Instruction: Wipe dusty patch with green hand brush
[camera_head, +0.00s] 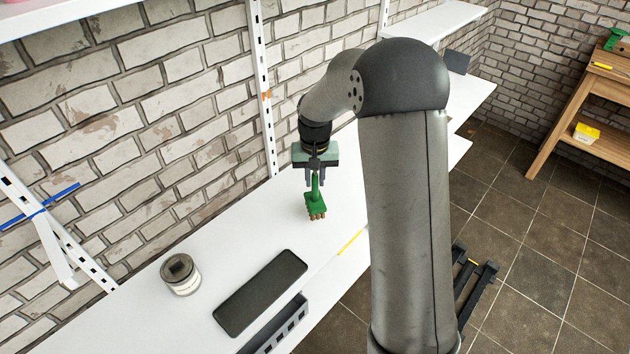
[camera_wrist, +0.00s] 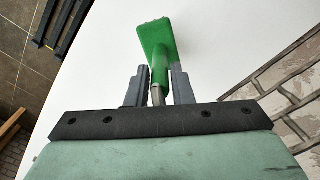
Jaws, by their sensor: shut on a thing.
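The green hand brush (camera_head: 314,206) hangs from my gripper (camera_head: 315,180) over the white shelf, head down, with brownish bristles at its lower end. I cannot tell whether the bristles touch the shelf. In the wrist view the brush (camera_wrist: 157,42) shows its green head and handle, and my gripper (camera_wrist: 159,84) is shut on the handle, one finger on each side. The white shelf (camera_head: 225,225) is the surface below. I cannot make out a dusty patch on it in either view.
A dark flat slab (camera_head: 260,292) lies on the shelf near the front, left of the brush. A jar (camera_head: 181,274) stands further left. A yellow strip (camera_head: 350,242) is at the front edge. A white upright (camera_head: 264,90) and the brick wall (camera_head: 190,110) bound the back.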

